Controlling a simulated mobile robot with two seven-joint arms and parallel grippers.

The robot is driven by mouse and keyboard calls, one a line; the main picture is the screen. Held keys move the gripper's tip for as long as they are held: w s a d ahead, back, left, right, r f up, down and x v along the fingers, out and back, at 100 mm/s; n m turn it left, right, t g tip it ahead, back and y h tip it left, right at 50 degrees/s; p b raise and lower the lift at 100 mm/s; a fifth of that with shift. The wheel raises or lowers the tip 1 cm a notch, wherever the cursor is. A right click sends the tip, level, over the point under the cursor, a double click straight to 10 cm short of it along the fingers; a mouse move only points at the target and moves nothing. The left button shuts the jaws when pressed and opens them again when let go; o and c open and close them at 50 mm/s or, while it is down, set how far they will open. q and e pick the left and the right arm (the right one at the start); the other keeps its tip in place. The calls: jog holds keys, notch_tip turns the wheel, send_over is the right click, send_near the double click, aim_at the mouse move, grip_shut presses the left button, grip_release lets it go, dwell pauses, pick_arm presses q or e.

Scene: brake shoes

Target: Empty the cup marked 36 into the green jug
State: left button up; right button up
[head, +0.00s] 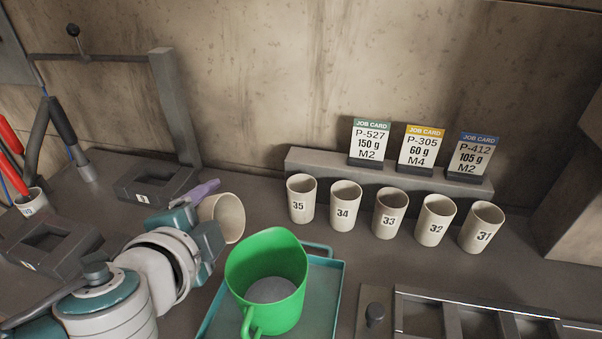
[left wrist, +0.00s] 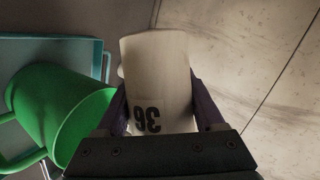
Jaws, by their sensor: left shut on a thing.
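The cup marked 36 (left wrist: 158,70) is held between the two fingers of my left gripper (left wrist: 160,118), which is shut on it. In the head view the cup (head: 229,217) is tilted, its mouth facing right toward the jug, and my left gripper (head: 207,212) is on its left side. The green jug (head: 265,262) stands upright on a teal tray (head: 325,290), just right of and nearer than the cup. A grey surface shows at the bottom inside the jug. The jug also shows in the left wrist view (left wrist: 60,105). The cup's inside contents cannot be made out. My right gripper is out of view.
Cups 35 (head: 300,199), 34 (head: 345,206), 33 (head: 389,212), 32 (head: 435,220) and 31 (head: 481,227) stand in a row before a ledge with job cards (head: 421,149). A compartmented rack (head: 480,322) lies front right. Another cup (head: 30,203) holds tools at far left.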

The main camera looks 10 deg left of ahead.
pick_arm(q)
jog(key=shift+f+n+h+b, duration=0.2)
jog(key=shift+n+h+b, duration=0.4)
jog(key=shift+d+r+n+h+p, duration=0.1)
jog(key=shift+r+n+h+p, duration=0.2)
jog(key=shift+r+n+p, duration=0.2)
jog(key=shift+s+f+n+h+b, duration=0.1)
jog(key=shift+f+n+h+b, duration=0.25)
jog(key=shift+n+h, duration=0.2)
jog(key=shift+a+f+n+h, duration=0.2)
jog(key=shift+f+n+h, duration=0.15)
jog(key=shift+a+f+n+h+b, duration=0.45)
jog(key=shift+a+n+h+b, duration=0.25)
jog(key=shift+b, duration=0.05)
notch_tip(320, 180, down, 7)
jog(key=a+n+h+b, duration=0.1)
jog(key=n+h+b, duration=0.1)
jog(key=b, duration=0.7)
jog(key=shift+a+r+n, duration=0.2)
jog(key=shift+a+n, duration=0.2)
jog(key=shift+n, duration=0.2)
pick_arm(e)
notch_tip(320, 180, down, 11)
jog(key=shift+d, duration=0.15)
